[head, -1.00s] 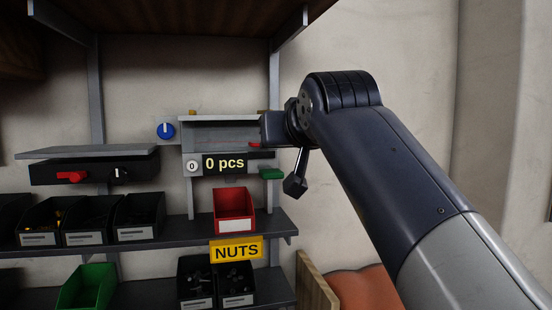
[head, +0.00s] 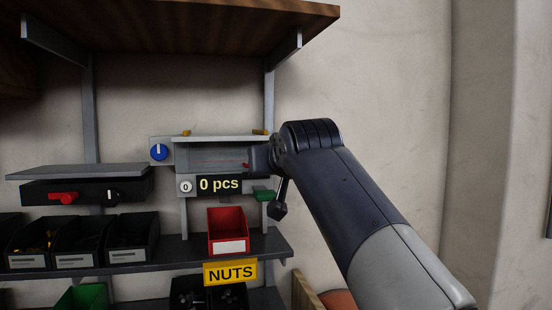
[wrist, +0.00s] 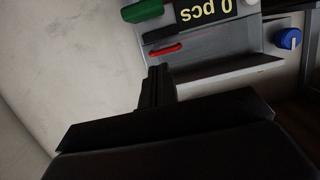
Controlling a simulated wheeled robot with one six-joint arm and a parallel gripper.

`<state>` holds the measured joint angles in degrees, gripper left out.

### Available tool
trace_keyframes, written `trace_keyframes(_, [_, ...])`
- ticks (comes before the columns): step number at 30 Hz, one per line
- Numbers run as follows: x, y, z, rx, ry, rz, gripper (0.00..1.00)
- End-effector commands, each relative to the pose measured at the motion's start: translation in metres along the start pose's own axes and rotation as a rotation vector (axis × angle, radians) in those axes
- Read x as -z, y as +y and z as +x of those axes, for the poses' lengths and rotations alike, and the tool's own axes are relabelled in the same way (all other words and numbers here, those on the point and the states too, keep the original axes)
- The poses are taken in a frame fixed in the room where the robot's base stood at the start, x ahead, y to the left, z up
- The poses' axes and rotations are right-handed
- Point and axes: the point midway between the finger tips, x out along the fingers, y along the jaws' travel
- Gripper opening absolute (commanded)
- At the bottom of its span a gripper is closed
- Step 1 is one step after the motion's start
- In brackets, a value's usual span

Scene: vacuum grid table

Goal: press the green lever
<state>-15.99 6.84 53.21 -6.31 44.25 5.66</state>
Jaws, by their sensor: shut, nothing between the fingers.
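The green lever (head: 263,194) sticks out at the right side of the grey dispenser (head: 222,141), just right of the "0 pcs" display (head: 219,184). In the wrist view the lever (wrist: 143,10) shows at the top edge, partly cut off. My gripper (head: 258,160) is above the lever at the dispenser's right side in the head view, its tips hard to make out. In the wrist view my gripper (wrist: 160,70) has its dark fingers together and empty, near a red bar (wrist: 165,49) on the dispenser. A gap shows between the fingers and the lever.
A blue knob (head: 159,152) is left of the dispenser, and a white "0" button (head: 185,186) is beside the display. A red bin (head: 228,231) stands on the shelf below. A black unit with a red handle (head: 64,198) is at left. Bare wall lies to the right.

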Motion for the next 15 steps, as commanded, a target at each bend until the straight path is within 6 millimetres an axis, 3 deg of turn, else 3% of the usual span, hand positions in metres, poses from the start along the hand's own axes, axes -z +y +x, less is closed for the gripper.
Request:
trace_keyframes(5, [0.003,0.000,0.041,0.000,-0.003,0.000,0.00])
trace_keyframes(9, [-0.018,0.000,0.043,0.000,-0.001,-0.001,0.00])
trace_keyframes(15, [-0.034,0.000,0.047,0.000,0.000,-0.001,0.00])
